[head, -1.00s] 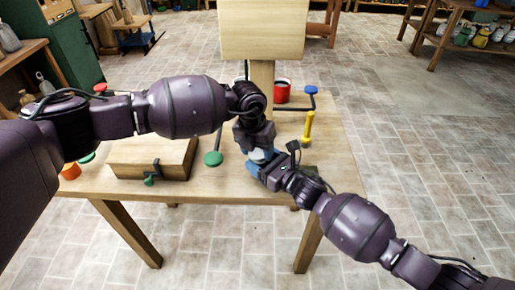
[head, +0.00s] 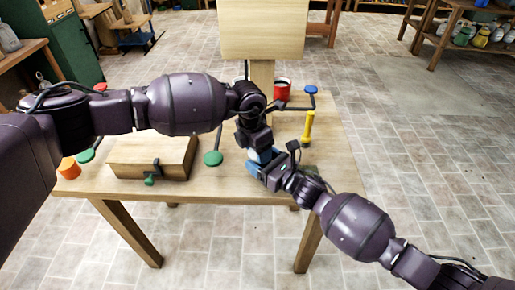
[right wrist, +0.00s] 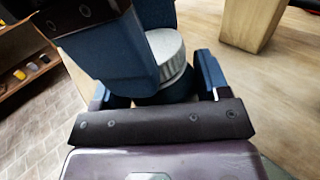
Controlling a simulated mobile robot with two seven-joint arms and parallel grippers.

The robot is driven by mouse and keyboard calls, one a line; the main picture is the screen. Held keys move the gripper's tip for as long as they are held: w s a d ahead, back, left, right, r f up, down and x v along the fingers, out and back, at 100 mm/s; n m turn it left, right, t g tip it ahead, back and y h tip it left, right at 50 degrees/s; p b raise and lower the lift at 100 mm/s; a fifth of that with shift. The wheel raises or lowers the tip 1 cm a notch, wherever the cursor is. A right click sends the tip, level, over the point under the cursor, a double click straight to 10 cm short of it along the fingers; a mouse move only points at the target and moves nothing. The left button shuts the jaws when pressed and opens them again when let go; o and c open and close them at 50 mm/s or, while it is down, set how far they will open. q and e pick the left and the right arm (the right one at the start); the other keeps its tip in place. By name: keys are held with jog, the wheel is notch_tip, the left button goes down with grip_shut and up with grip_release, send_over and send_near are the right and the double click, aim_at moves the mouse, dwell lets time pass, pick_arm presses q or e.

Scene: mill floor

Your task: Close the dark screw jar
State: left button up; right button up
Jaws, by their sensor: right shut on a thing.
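The dark screw jar (right wrist: 180,88) stands between my right gripper's fingers in the right wrist view. A light grey ribbed lid (right wrist: 168,50) sits on or just above its top; I cannot tell how far it is screwed down. My right gripper (right wrist: 160,95) is shut on the jar, low on the body; it also shows in the head view (head: 261,166). My left gripper (right wrist: 135,50) comes from above with blue fingers on either side of the lid. One finger hides part of the lid, so its grip is unclear. In the head view the left gripper (head: 258,148) mostly hides the jar.
On the wooden table (head: 235,190) are a wooden box (head: 150,158) with a clamp, a green knob (head: 213,158), a yellow handle (head: 307,127), a blue knob (head: 311,90) and a red mug (head: 282,92). A board (head: 262,30) on a post rises behind my grippers.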

pick_arm(q)
jog(key=o, duration=0.5)
jog(key=shift+c, duration=0.2)
jog(key=shift+r, duration=0.1)
